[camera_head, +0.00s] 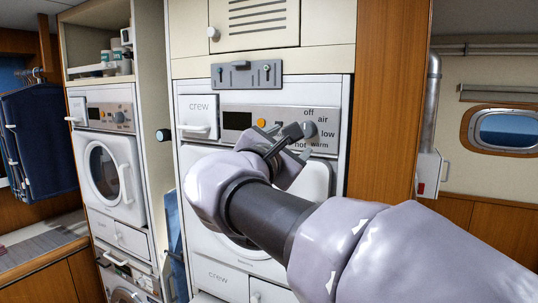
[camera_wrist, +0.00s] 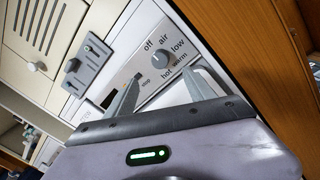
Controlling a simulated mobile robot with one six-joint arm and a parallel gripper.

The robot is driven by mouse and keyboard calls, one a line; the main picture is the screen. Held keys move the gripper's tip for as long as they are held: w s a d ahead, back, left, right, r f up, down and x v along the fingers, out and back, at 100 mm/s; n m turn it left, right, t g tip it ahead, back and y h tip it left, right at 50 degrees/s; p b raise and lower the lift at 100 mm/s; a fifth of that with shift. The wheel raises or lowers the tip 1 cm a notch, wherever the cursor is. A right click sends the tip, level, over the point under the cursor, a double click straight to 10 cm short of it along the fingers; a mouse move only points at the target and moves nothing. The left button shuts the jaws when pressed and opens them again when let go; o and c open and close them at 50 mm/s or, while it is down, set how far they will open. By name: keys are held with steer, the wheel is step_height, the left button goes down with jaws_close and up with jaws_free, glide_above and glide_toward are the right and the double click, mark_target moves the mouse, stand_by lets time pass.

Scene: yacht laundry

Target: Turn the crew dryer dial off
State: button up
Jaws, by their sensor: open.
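The crew dryer (camera_head: 341,113) stands in the centre of the head view, with a "crew" label at its upper left. Its round grey dial (camera_head: 310,130) sits at the right of the control panel, ringed by the words off, air, low, warm and hot. The dial (camera_wrist: 160,60) also shows in the wrist view; I cannot tell its pointer's direction for sure. My gripper (camera_head: 298,143) is open in front of the panel, close to the dial. In the wrist view its fingers (camera_wrist: 165,84) spread below and to both sides of the dial, with nothing between them. Contact cannot be told.
An orange button (camera_head: 262,122) and a dark display (camera_head: 237,120) lie left of the dial. A wooden post (camera_head: 390,110) stands close on the right. Another dryer (camera_head: 110,165) is at left.

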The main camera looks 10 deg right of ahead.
steer(key=v, duration=0.4)
steer(key=s+d+f+m+g+y+b, duration=0.1)
steer(key=s+d+f+m+g+b, duration=0.3)
steer(key=f, duration=0.8)
steer(key=s+d+f+m+g+y+b, duration=0.2)
steer(key=s+f+m+b, duration=0.4)
steer(key=f, duration=0.5)
steer(key=s+d+f+m+g+y+b, duration=0.1)
steer(key=s+d+f+m+g+b, duration=0.4)
steer(key=f, duration=0.7)
steer(key=s+a+f+m+y+b, duration=0.3)
steer(key=s+a+f+m, duration=0.2)
steer(key=f, duration=0.4)
steer(key=s+a+f+m+y+b, duration=0.3)
steer(key=s+a+f+m, duration=0.3)
steer(key=f, duration=0.3)
steer(key=shift+s+m+t+y, duration=0.3)
steer(key=shift+s+m+y, duration=0.3)
steer(key=shift+s+m, duration=0.25)
steer(key=shift+w+f, duration=0.1)
